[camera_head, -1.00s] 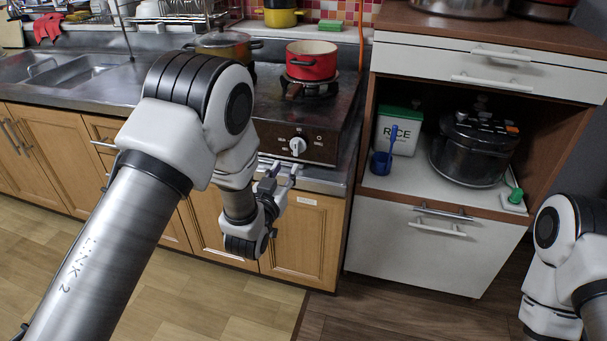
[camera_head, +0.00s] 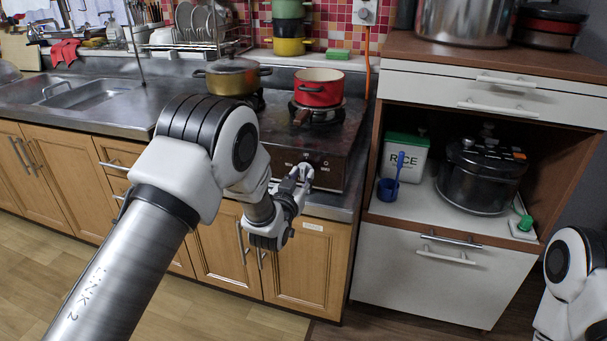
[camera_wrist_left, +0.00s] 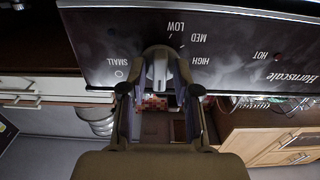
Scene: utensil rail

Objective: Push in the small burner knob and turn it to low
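In the left wrist view the panel appears upside down, with LOW, MED, HIGH and SMALL printed around the knob. My left gripper (camera_head: 301,176) is right at the knob, mostly covering it in the head view. In the left wrist view its two fingers (camera_wrist_left: 158,85) stand on either side of the knob's grip bar, open, with some gap visible. Whether the fingertips touch the knob or panel is unclear. My right gripper is outside the views.
A red pot (camera_head: 319,88) sits on the burner above, and a brass-coloured pot (camera_head: 232,77) stands to its left. To the right, a cabinet shelf holds a rice box (camera_head: 405,157), a blue cup (camera_head: 388,189) and a dark cooker (camera_head: 481,177).

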